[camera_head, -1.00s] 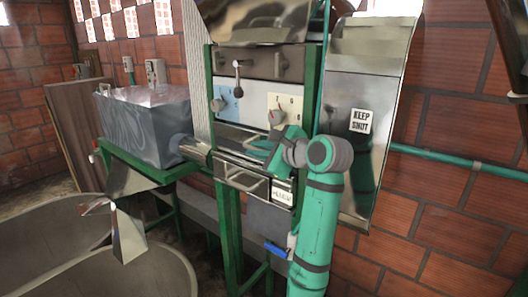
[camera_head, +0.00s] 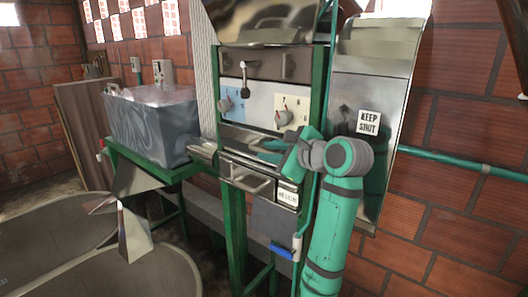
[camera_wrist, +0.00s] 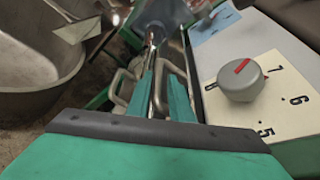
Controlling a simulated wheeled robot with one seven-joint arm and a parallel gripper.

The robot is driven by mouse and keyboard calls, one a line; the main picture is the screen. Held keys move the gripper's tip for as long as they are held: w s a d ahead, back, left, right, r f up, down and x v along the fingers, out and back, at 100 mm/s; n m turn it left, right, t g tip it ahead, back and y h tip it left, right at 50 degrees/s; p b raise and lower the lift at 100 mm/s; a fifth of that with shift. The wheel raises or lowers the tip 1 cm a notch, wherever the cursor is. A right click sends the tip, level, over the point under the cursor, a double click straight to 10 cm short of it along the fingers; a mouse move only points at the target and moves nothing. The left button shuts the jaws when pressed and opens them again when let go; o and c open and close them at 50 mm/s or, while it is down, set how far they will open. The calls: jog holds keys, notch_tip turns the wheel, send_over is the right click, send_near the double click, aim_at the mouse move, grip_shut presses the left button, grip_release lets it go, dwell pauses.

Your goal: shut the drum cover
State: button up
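A bent sheet-metal cover (camera_head: 385,82) labelled "KEEP SHUT" (camera_head: 369,122) stands at the right side of the green-framed machine in the head view. I take it to be the drum cover; its lower part is partly hidden by my arm. A curved metal hood (camera_head: 262,20) sits at the machine's top, cut off by the picture edge. My gripper (camera_head: 268,150) is in front of the machine, left of the cover and apart from it. In the wrist view my gripper's two teal fingers (camera_wrist: 160,85) are a little apart, with no object clearly held between them.
Metal loop handles (camera_wrist: 128,82) show beyond my fingers. A grey box (camera_head: 152,125) and large round tubs (camera_head: 130,280) lie left. A green pipe (camera_head: 465,165) runs along the brick wall.

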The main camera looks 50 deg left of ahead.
jog(key=v, duration=0.8)
jog(key=s+f+v, duration=0.1)
jog(key=v, duration=1.1)
jog(key=shift+d, duration=0.25)
dwell(0.9)
jog(key=shift+w, duration=0.1)
dwell(0.7)
